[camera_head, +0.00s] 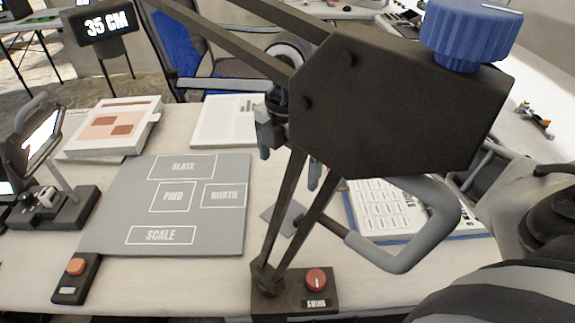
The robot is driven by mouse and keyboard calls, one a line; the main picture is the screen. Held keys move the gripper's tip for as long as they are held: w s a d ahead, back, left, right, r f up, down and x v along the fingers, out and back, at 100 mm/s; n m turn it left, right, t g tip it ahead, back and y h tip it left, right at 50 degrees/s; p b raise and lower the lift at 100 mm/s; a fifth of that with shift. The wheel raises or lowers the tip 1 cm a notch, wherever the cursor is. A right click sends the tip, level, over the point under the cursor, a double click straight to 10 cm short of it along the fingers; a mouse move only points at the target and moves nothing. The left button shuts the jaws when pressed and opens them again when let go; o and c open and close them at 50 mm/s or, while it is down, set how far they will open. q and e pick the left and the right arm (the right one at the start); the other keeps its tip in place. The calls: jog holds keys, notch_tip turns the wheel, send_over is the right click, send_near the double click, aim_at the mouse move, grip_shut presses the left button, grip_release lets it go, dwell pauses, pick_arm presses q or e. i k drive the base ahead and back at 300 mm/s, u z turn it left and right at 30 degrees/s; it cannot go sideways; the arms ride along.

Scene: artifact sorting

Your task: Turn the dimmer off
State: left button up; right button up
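A large blue ribbed knob (470,35), which looks like the dimmer, sits on top of a dark lamp head (400,105) at the upper right. A short white mark shows on the knob's top, towards the right. No gripper touches the knob. My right gripper (289,165) shows partly behind the lamp head and its struts, well left of the knob. Its two fingers appear apart, with nothing seen between them. My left gripper is not in view.
The lamp's base (330,302) carries a red knob labelled SWING. A grey curved handle (405,255) hangs below the head. A "35 CM" sign (105,25) stands behind.

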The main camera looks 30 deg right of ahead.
aim_at(27, 198)
jog(key=k, duration=1)
